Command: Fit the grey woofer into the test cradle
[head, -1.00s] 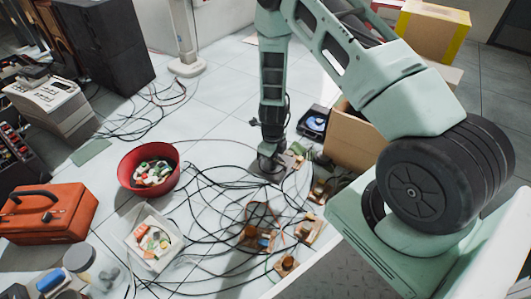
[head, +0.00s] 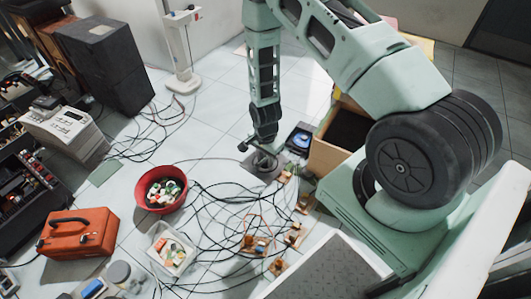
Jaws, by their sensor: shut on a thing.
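My gripper (head: 263,150) points straight down at the floor, at the end of my arm near the middle of the head view. It is shut on a small round grey thing, which appears to be the grey woofer (head: 264,161). The woofer is largely hidden by the gripper. Under and around it lies a dark grey square base (head: 258,174), which may be the test cradle. I cannot tell whether the woofer touches it or is seated in it.
A black box with a blue disc (head: 300,139) and an open cardboard box (head: 331,155) stand just right. Tangled black cables (head: 228,207) and small circuit boards (head: 256,246) lie in front. A red bowl (head: 161,190), white tray (head: 170,248) and orange toolbox (head: 78,234) are left.

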